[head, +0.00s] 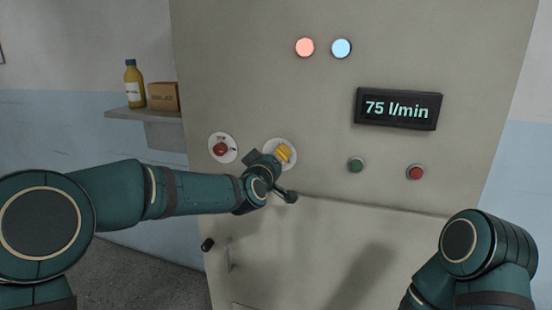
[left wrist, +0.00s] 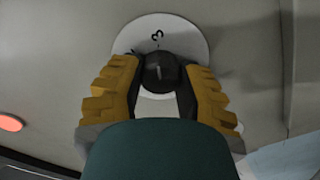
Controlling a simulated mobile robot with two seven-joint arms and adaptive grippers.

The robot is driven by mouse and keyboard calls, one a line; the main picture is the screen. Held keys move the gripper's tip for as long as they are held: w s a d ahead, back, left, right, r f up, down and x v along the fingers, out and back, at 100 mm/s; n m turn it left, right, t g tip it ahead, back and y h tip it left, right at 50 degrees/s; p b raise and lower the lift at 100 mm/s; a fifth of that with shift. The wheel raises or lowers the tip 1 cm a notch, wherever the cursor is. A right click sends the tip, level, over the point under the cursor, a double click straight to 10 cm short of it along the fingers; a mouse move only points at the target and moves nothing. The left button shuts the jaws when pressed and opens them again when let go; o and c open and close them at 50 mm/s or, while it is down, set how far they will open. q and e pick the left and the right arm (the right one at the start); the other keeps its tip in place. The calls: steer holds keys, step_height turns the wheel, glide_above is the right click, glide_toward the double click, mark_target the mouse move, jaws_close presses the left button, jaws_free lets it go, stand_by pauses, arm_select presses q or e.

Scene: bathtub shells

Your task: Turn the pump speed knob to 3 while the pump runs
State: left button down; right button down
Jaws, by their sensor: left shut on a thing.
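The pump speed knob (left wrist: 158,72) is a round black knob with a pale pointer line, on a white dial (left wrist: 133,36) on the panel. A "3" is printed on the dial just above the knob in the left wrist view, and the line points roughly at it. My left gripper (left wrist: 157,85) has its yellow fingers shut on the knob from both sides. In the head view the gripper (head: 284,153) hides the knob and part of the dial. The pump display (head: 398,108) reads 75 l/min. My right gripper is not in view.
A pink lamp (head: 304,47) and a pale blue lamp (head: 341,48) sit high on the panel. A red stop button (head: 221,149) is left of the dial; a green button (head: 356,165) and a red button (head: 415,172) are right. A shelf (head: 128,114) holds a bottle and box.

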arm_select(q)
steer(key=c, duration=0.7)
jaws_free()
steer(key=shift+w+a+r, duration=0.1)
steer(key=shift+a+r, duration=0.1)
steer(key=shift+r, duration=0.05)
steer(key=shift+o, duration=0.7)
steer(key=shift+d+f, duration=0.1)
steer(key=shift+f, duration=0.05)
steer(key=v, duration=1.2)
